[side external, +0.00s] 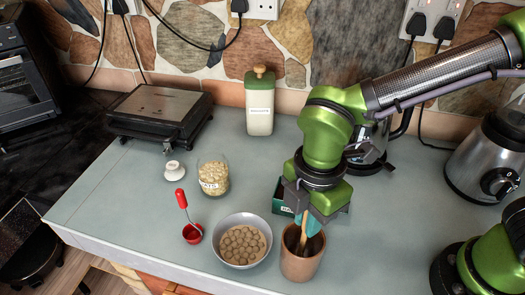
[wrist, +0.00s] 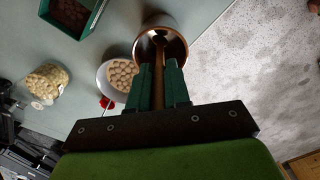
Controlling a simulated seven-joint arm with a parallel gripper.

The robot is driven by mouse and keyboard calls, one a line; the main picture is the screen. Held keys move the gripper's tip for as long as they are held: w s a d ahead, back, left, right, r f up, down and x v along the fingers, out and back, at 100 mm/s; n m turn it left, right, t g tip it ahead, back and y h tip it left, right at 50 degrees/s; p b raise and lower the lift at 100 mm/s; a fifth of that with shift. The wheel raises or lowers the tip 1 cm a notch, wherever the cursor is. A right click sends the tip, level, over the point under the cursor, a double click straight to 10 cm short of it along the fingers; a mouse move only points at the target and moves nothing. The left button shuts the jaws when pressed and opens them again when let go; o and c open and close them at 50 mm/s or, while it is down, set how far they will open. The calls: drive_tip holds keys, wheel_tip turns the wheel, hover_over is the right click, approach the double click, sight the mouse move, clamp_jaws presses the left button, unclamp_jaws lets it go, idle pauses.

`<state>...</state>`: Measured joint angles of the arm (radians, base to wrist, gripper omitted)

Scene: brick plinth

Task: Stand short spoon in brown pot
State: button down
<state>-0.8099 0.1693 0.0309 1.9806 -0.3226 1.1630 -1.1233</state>
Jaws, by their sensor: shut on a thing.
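The brown pot (side external: 302,266) stands on the counter at the front, right of a bowl. In the wrist view its open mouth (wrist: 183,36) lies just beyond my fingertips. My gripper (side external: 309,224) is above the pot, fingers pointing down, shut on a wooden spoon (side external: 303,232). The spoon is near upright, and its lower part reaches into the pot's mouth. In the wrist view the spoon (wrist: 158,52) runs from between my fingertips (wrist: 158,70) into the pot. Its lower end is hard to make out, and I cannot tell whether it touches the bottom.
A bowl of round brown pieces (side external: 243,246) stands close left of the pot. A green box (side external: 279,196) is behind, partly hidden by my gripper. A blender (side external: 487,160) is at right.

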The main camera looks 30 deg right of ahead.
drive_tip(key=shift+f, duration=0.2)
drive_tip(key=c, duration=1.1)
unclamp_jaws()
drive_tip(key=shift+r, duration=0.1)
wheel_tip(320, 180, up, 12)
drive_tip(key=shift+f, duration=0.1)
drive_tip(key=shift+d+f+m+t+y, duration=0.3)
drive_tip(key=shift+d+m+t, duration=0.9)
drive_tip(key=shift+d+m, duration=2.65)
drive_tip(key=shift+d+f+m+t+y, duration=0.1)
drive_tip(key=shift+d+m+t+y, duration=0.25)
drive_tip(key=shift+d+m+t, duration=2.2)
drive_tip(key=shift+d+f+m+g+y, duration=0.2)
drive_tip(key=shift+d+m+y, duration=0.15)
drive_tip(key=shift+d+m, duration=4.8)
